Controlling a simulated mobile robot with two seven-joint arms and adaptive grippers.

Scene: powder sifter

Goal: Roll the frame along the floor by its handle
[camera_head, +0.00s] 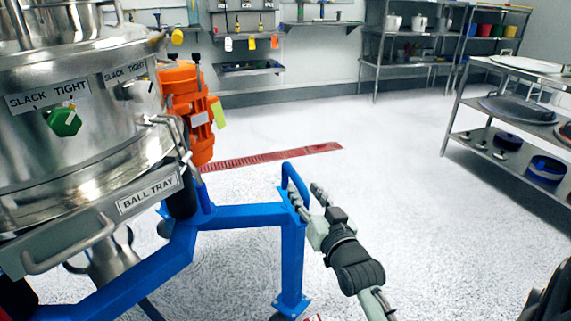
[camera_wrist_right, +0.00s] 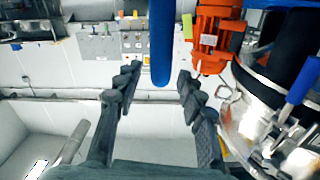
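The blue frame (camera_head: 240,216) carries the steel sifter (camera_head: 85,110) at the left of the head view. Its handle (camera_head: 290,178) is a blue loop on top of the frame's right post. My right gripper (camera_head: 309,193) is at the handle, just to its right in the head view. In the right wrist view, the handle bar (camera_wrist_right: 161,45) shows between the spread fingers (camera_wrist_right: 157,78), with a gap on both sides. The gripper is open and holds nothing. Whether the bar lies within the fingers' reach is hard to tell. My left gripper is out of view.
An orange motor (camera_head: 188,108) stands on the sifter's right side. A red floor drain (camera_head: 275,158) lies behind the frame. Steel shelving (camera_head: 455,137) with pans stands at the right, and a rack (camera_head: 375,60) at the back. The white floor (camera_head: 400,150) between is clear.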

